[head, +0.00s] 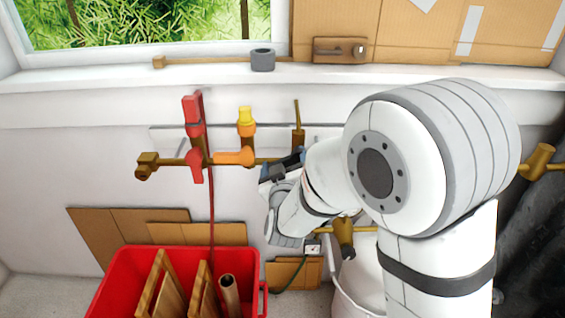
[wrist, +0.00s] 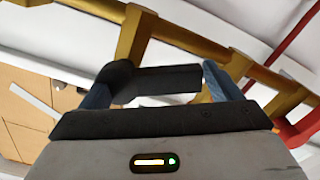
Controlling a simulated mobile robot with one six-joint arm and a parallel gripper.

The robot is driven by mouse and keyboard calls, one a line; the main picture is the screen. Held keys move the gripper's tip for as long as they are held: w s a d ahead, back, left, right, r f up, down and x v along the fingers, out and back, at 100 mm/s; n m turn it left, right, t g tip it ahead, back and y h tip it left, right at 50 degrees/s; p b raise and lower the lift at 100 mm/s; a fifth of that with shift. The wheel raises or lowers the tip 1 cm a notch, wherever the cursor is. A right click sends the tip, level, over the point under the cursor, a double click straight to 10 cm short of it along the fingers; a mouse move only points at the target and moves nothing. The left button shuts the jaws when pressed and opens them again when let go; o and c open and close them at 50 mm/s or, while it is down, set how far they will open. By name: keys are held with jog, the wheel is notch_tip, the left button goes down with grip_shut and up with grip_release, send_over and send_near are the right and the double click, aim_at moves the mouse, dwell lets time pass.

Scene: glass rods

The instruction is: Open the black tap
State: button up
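The black tap (wrist: 165,80) shows in the wrist view as a dark handle on a brass pipe, with a rounded left end. It lies crosswise between the fingers of my gripper (wrist: 158,84). The fingers are wide apart, one near each end of the handle. I cannot tell whether either finger touches it. In the head view my gripper (head: 277,178) is at the pipe, right of the orange tap, and the black tap (head: 291,160) is partly hidden by my gripper and arm.
On the same pipe are a red tap (head: 195,165) and an orange tap (head: 234,157). A red crate (head: 110,285) with wooden pieces stands below. A white bucket (head: 365,285) is partly behind my arm. A windowsill (head: 120,76) runs above.

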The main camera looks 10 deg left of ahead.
jog(key=shift+o, duration=0.8)
jog(key=v, duration=0.7)
jog(key=shift+s+d, duration=0.15)
jog(key=shift+s, duration=0.2)
